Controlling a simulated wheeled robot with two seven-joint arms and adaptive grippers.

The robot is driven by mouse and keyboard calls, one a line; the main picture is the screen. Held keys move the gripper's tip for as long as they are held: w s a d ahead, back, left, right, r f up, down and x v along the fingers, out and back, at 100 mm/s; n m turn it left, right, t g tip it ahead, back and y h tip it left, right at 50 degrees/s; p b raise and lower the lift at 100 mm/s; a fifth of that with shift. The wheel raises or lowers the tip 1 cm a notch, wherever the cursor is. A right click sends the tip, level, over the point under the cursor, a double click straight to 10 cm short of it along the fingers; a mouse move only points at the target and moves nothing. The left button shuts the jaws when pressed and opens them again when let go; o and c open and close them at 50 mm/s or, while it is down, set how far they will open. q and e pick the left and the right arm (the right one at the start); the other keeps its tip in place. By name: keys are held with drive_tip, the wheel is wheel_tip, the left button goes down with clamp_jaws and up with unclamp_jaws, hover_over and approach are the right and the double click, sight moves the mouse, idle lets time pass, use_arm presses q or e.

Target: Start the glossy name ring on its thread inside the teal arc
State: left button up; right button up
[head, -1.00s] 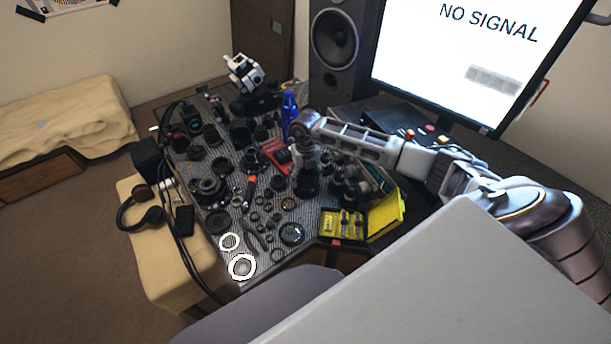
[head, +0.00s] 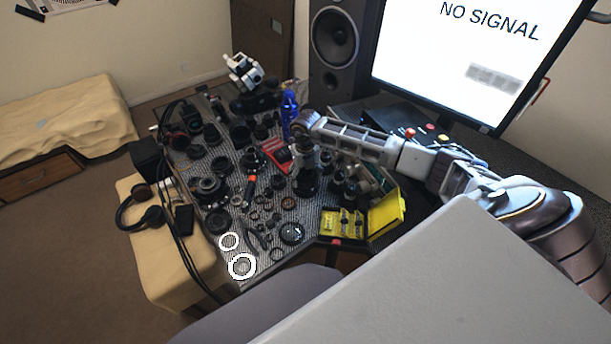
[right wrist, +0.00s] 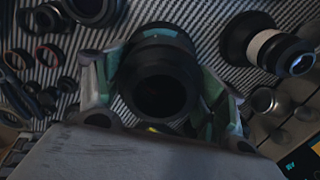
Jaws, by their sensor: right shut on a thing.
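My right gripper (head: 304,160) is over the middle of the mat, right above a black lens barrel (head: 306,184) that stands upright. In the right wrist view its fingers (right wrist: 165,80) lie on either side of a black round part (right wrist: 160,62) with a dark opening, and are shut on it. I cannot tell whether this part is the glossy name ring or the barrel. The thread is hidden. My left gripper is not in view.
Black lens parts and rings crowd the striped mat (head: 262,262). A yellow open case (head: 343,222) and a blue bottle (head: 289,108) stand nearby. Two white rings (head: 242,266) lie at the near corner.

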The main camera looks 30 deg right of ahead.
drive_tip(key=o, duration=1.1)
drive_tip(key=shift+c, duration=0.2)
drive_tip(key=shift+r, duration=0.1)
wheel_tip(320, 180, up, 12)
idle(0.9)
